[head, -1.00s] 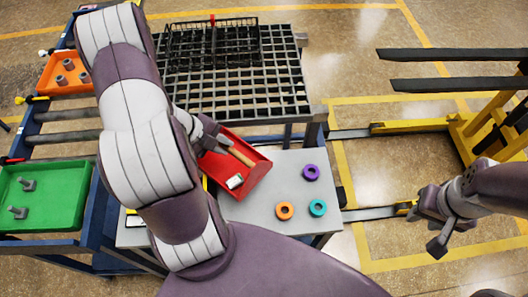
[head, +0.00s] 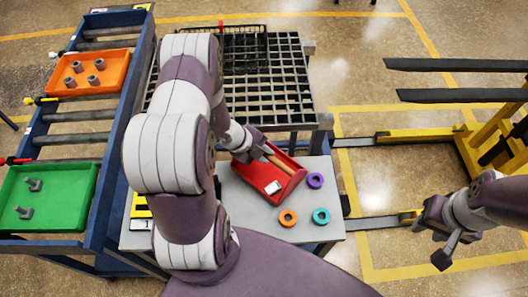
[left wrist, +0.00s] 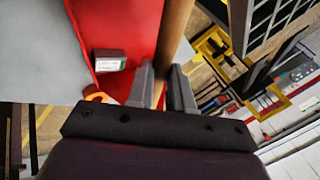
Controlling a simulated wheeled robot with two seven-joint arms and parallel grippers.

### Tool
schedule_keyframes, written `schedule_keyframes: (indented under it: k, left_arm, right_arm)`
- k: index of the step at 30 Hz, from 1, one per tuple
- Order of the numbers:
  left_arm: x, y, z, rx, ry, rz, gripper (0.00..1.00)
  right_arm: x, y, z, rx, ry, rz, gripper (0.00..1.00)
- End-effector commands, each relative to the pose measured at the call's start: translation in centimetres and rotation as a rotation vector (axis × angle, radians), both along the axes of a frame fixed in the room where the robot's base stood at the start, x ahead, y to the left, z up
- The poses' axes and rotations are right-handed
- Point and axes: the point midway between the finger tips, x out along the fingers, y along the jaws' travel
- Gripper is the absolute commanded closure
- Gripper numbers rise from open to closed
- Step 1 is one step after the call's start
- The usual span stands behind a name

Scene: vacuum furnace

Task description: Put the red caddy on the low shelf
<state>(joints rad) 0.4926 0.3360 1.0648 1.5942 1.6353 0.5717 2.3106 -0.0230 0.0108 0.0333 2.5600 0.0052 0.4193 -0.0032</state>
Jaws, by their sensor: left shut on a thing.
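The red caddy (head: 289,190) has a wooden handle (head: 279,163) and a small white block with a green mark inside. In the head view it is over the grey top (head: 240,217), near its back edge. I cannot tell whether it touches that top. My left gripper (head: 259,152) is shut on the caddy's handle. The left wrist view shows the handle (left wrist: 175,35) between the two fingers (left wrist: 164,88) and the red caddy floor (left wrist: 130,25) beside it. My right gripper (head: 437,236) is open and empty above the floor at the right. I cannot identify the low shelf for certain.
Purple (head: 315,180), teal (head: 321,216) and orange (head: 288,217) rings lie on the grey top, close to the caddy. A black grid table (head: 275,85) stands behind. Green (head: 60,190) and orange (head: 115,75) trays sit on a roller stand at left.

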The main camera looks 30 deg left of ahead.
Motion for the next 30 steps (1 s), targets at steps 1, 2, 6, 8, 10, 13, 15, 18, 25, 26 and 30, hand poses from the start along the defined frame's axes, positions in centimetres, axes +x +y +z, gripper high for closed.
schedule_keyframes:
  k: [1, 2, 6, 8, 10, 13, 15, 18, 25, 26, 30]
  left_arm:
    - [0.1, 0.0, 0.0, -0.001, -0.002, 0.001, 1.0]
    - [0.1, 0.0, 0.1, 0.0, -0.002, 0.001, 1.0]
    - [0.0, 0.0, -0.1, 0.0, 0.001, 0.001, 0.73]
    - [0.0, 0.0, 0.0, 0.0, 0.001, 0.0, 0.54]
    - [0.0, 0.0, 0.0, 0.0, 0.0, 0.0, 0.54]
    - [0.0, 0.0, 0.0, 0.0, 0.0, 0.0, 0.54]
    - [0.0, 0.0, 0.0, 0.0, 0.0, 0.0, 0.54]
    - [-0.1, 0.2, 0.3, 0.001, -0.001, 0.002, 0.54]
    - [-1.9, 2.2, 4.4, 0.002, -0.003, 0.005, 0.54]
    - [-2.3, 2.6, 5.1, 0.002, -0.003, 0.005, 0.54]
    - [-3.7, 3.9, 7.9, 0.001, -0.001, 0.005, 0.54]
  right_arm:
    - [0.0, 0.0, 0.0, 0.0, 0.0, 0.0, 0.63]
    - [0.0, 0.0, 0.0, 0.0, 0.0, 0.0, 0.63]
    - [0.0, 0.0, 0.0, 0.0, 0.0, 0.0, 0.63]
    - [0.0, 0.0, 0.0, 0.0, 0.0, 0.0, 0.63]
    - [0.0, 0.0, 0.0, 0.0, 0.0, 0.0, 0.63]
    - [0.0, 0.0, 0.0, 0.0, 0.0, 0.0, 0.63]
    - [0.0, 0.0, 0.0, 0.0, 0.0, 0.0, 0.63]
    - [0.0, 0.0, 0.0, 0.0, 0.0, 0.0, 0.63]
    - [0.0, 0.0, 0.4, 0.0, 0.0, 0.0, 0.63]
    - [0.0, 0.0, 0.4, 0.0, 0.0, 0.0, 0.63]
    - [0.0, 0.0, 0.8, 0.0, 0.0, 0.0, 0.63]
